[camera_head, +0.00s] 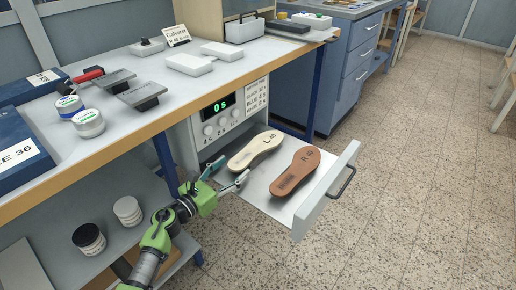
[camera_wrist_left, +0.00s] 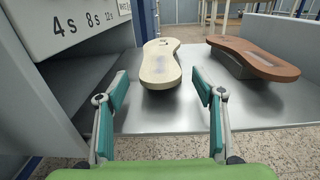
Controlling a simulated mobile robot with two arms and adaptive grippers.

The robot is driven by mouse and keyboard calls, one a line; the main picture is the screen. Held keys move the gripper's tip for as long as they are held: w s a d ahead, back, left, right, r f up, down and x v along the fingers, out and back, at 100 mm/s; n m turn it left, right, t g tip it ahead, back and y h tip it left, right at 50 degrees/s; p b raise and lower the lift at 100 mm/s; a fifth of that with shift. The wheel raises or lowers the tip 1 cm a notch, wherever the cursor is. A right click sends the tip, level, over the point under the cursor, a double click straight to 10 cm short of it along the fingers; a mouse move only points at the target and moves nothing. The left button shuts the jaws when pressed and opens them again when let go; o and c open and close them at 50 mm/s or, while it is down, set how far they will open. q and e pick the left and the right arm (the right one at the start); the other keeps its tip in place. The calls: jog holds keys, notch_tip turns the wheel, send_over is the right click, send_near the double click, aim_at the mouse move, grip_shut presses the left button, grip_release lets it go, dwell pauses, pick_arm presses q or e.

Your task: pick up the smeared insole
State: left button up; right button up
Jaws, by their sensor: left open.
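A cream insole (camera_head: 255,150) marked L and a brown insole (camera_head: 296,172) marked R lie side by side in the open drawer (camera_head: 262,199). In the left wrist view the cream insole (camera_wrist_left: 160,66) is straight ahead, with a faint greyish patch near its close end. The brown insole (camera_wrist_left: 250,56) lies to its right, with a paler rectangular mark. I cannot tell clearly which mark is smeared. My left gripper (camera_head: 226,179) is open and empty at the drawer's left side, its fingers pointing at the cream insole's near end, apart from it. My right gripper is not in view.
The stamping unit (camera_head: 221,119) with a green "0 s" display stands left of the drawer, under the worktop (camera_head: 120,112). The drawer front (camera_head: 326,190) with its handle rises on the right. Jars (camera_head: 88,238) stand on the lower shelf. Floor to the right is clear.

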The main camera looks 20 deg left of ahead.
pick_arm(q)
jog(key=shift+x, duration=1.1)
jog(key=c, duration=1.2)
jog(key=shift+c, duration=0.2)
jog(key=shift+r, duration=0.15)
